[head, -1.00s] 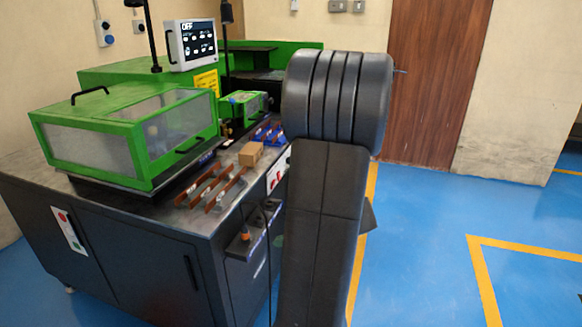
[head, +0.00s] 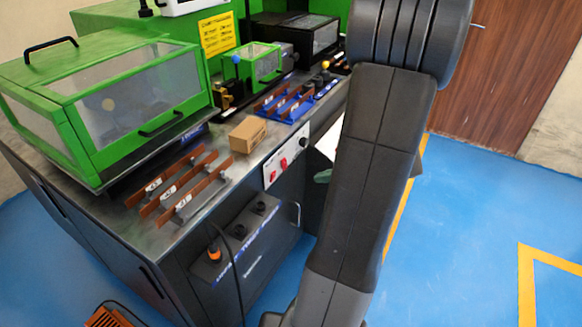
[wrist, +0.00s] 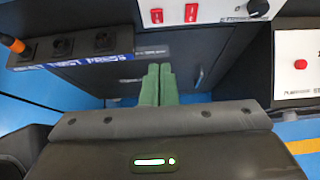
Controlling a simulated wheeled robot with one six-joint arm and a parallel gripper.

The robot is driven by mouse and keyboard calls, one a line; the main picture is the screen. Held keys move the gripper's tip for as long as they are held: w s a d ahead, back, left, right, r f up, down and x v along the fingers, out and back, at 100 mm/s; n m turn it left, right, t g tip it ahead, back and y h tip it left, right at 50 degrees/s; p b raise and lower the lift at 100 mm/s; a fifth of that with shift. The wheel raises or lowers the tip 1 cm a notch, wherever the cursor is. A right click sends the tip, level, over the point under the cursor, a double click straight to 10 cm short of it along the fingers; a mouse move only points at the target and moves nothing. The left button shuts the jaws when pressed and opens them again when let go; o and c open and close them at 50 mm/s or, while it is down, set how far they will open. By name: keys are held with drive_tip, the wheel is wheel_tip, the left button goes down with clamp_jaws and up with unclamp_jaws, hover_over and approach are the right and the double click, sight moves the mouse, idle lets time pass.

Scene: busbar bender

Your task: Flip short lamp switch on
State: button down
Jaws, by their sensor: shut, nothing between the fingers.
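A white switch panel (head: 287,157) with two red switches and a black knob is on the bench's side face. In the wrist view this panel (wrist: 225,10) is at the top edge, partly cut off. Its left red switch (wrist: 157,15) and right red switch (wrist: 191,12) show there; I cannot read which is for the short lamp. My gripper (wrist: 160,70) has green fingers pressed together, empty, pointing below the two switches and apart from them in the picture. In the head view my dark arm hides most of the gripper.
A socket strip (wrist: 75,48) with an orange plug (wrist: 12,43) juts out left of my fingers. A white panel with a red button (wrist: 300,64) is at the right. A cardboard box (head: 247,134) and copper bars (head: 180,188) lie on the bench top.

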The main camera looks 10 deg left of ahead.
drive_tip(key=shift+s, duration=0.1)
drive_tip(key=shift+a, duration=0.1)
drive_tip(key=b, duration=0.2)
approach(274, 177)
wheel_tip(274, 177, down, 4)
drive_tip(key=shift+w+a+r, duration=0.1)
drive_tip(key=shift+w+a, duration=0.2)
drive_tip(key=shift+a, duration=0.45)
drive_tip(key=shift+w+a+r, duration=0.1)
drive_tip(key=shift+w+a, duration=0.15)
drive_tip(key=shift+a, duration=0.5)
drive_tip(key=shift+w+a, duration=0.3)
drive_tip(key=shift+a, duration=0.45)
drive_tip(key=shift+r, duration=0.15)
